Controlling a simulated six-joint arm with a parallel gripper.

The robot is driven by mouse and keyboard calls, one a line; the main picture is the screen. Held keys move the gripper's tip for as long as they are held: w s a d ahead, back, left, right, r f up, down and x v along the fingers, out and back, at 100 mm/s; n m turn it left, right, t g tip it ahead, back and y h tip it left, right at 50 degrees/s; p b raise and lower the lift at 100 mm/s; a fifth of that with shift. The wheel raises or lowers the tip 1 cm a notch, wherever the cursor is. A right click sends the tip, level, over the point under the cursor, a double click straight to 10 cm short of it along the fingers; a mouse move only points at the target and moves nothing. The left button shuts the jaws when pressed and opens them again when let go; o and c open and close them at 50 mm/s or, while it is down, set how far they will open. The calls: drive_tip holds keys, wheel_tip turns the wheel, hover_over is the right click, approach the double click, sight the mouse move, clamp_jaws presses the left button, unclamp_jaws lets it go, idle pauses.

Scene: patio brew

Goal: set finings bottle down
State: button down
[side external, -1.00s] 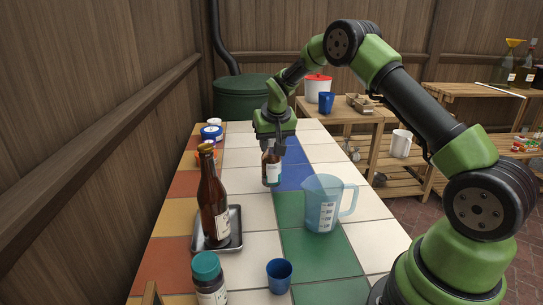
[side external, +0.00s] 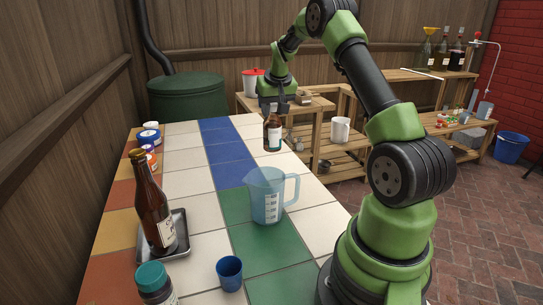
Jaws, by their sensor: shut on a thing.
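The finings bottle, as I take it, is a small brown bottle (side external: 273,134) with a pale label. My gripper (side external: 273,108) points down and is shut on its top, holding it upright. The bottle shows over the white tiles near the right edge of the tiled table (side external: 184,185), right of the blue tile strip. I cannot tell whether its base touches the tiles or hangs just above them.
A clear measuring jug (side external: 266,198) stands in front of the bottle. A tall brown bottle (side external: 152,205) stands at a metal tray (side external: 178,240). A teal-capped jar (side external: 155,285) and blue cup (side external: 229,272) are nearer. Small tubs (side external: 149,137) line the left. White tiles behind the jug are clear.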

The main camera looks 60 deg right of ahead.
sight(273, 135)
wheel_tip(273, 135, down, 8)
drive_tip(key=shift+r, duration=0.1)
drive_tip(key=shift+f, duration=0.2)
drive_tip(key=c, duration=0.8)
unclamp_jaws()
